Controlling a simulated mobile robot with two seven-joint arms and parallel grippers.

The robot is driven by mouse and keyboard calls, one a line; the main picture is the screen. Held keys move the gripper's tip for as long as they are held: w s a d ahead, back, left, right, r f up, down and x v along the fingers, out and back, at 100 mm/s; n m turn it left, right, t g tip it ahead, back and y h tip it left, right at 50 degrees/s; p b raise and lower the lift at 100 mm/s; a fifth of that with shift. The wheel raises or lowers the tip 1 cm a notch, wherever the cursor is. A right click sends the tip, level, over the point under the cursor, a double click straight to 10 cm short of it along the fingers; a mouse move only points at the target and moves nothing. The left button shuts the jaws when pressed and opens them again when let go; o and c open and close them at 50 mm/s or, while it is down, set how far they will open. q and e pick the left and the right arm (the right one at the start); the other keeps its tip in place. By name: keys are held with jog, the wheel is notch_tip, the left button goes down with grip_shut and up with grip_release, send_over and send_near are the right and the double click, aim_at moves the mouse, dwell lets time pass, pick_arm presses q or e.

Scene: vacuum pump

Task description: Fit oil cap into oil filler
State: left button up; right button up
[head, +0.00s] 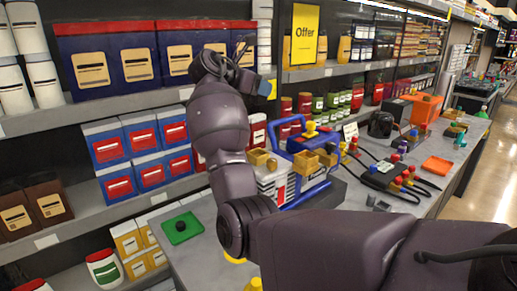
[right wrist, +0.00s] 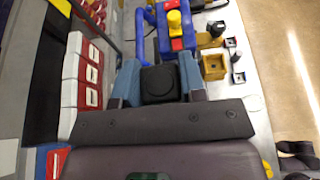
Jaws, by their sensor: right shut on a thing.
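My right gripper (right wrist: 160,84) is shut on a black, squarish cap-like piece (right wrist: 159,85), seen between its blue-grey fingers in the right wrist view; I take it to be the oil cap. In the head view this gripper (head: 268,88) is small and raised above the bench, and the held piece cannot be made out. The vacuum pump (head: 311,190), with blue frame, white-and-red body and brass-coloured blocks, stands on the bench, partly behind my right arm. Its blue part with a yellow knob (right wrist: 174,20) shows beyond the gripper. I cannot pick out the oil filler. My left gripper is not in view.
A green tray (head: 190,237) with a black round piece lies left of the pump. Shelves of boxes (head: 110,167) stand close behind. Black hoses and a fitting with red knobs (head: 380,176) lie right of the pump, near an orange tray (head: 437,165).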

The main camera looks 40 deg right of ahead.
notch_tip(320, 180, down, 17)
jog(key=shift+r+b, duration=0.2)
jog(key=shift+b, duration=0.4)
jog(key=o, duration=0.9)
jog(key=shift+f, duration=0.1)
